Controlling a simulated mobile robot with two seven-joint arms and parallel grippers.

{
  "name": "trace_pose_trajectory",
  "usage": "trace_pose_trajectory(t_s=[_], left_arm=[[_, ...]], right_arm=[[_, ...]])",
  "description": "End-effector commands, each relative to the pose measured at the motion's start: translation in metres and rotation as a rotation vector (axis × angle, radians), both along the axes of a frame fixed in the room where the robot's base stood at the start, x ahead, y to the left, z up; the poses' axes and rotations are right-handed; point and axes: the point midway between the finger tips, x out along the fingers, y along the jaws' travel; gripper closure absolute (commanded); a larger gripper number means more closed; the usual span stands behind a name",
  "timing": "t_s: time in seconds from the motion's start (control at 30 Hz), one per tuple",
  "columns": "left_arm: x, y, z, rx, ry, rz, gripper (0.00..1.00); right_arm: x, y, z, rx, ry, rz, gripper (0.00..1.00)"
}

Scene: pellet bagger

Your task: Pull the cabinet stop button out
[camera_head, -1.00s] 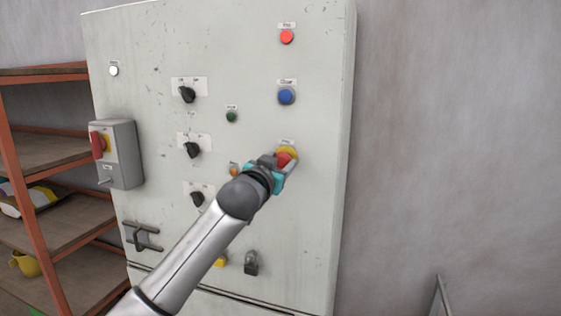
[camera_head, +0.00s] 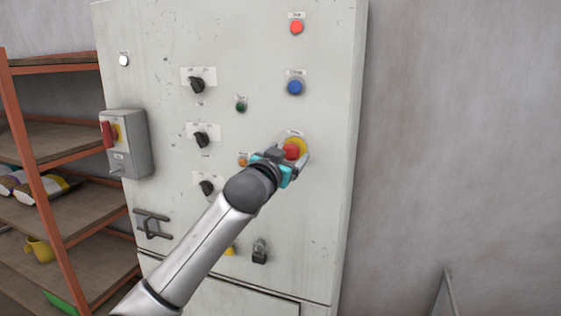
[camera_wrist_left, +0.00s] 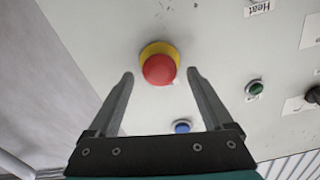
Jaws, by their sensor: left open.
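The cabinet stop button (camera_head: 292,149) is a red mushroom head on a yellow disc, on the right part of the grey cabinet front. In the left wrist view the red head (camera_wrist_left: 159,69) shows in front of the gap between the fingers, with part of the yellow disc behind it. My left gripper (camera_head: 289,158) is open at the button, its fingers reaching toward the cabinet face. In the left wrist view the fingertips of the gripper (camera_wrist_left: 161,73) lie one on each side of the red head, with gaps between. My right gripper is out of view.
On the cabinet (camera_head: 330,200) are a blue button (camera_head: 295,88), a red button (camera_head: 296,27), a green button (camera_head: 241,106) and black rotary knobs (camera_head: 201,139). A switch box (camera_head: 130,145) juts from the left edge, beside a shelf (camera_head: 75,205). Bare wall lies right.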

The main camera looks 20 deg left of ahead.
Motion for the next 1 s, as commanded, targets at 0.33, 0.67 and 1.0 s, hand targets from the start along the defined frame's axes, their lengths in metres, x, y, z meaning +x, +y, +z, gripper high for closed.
trace_pose_trajectory(t_s=[0.33, 0.67, 1.0], left_arm=[[-0.035, 0.001, -0.002, 0.0, -0.001, -0.001, 0.15], [-0.084, 0.003, -0.002, 0.001, 0.0, -0.001, 0.15], [-0.132, 0.004, -0.002, 0.001, 0.001, -0.001, 0.15]], right_arm=[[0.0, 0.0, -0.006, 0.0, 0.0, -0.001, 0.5], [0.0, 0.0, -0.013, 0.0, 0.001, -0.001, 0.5], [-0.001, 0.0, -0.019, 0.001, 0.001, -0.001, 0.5]])
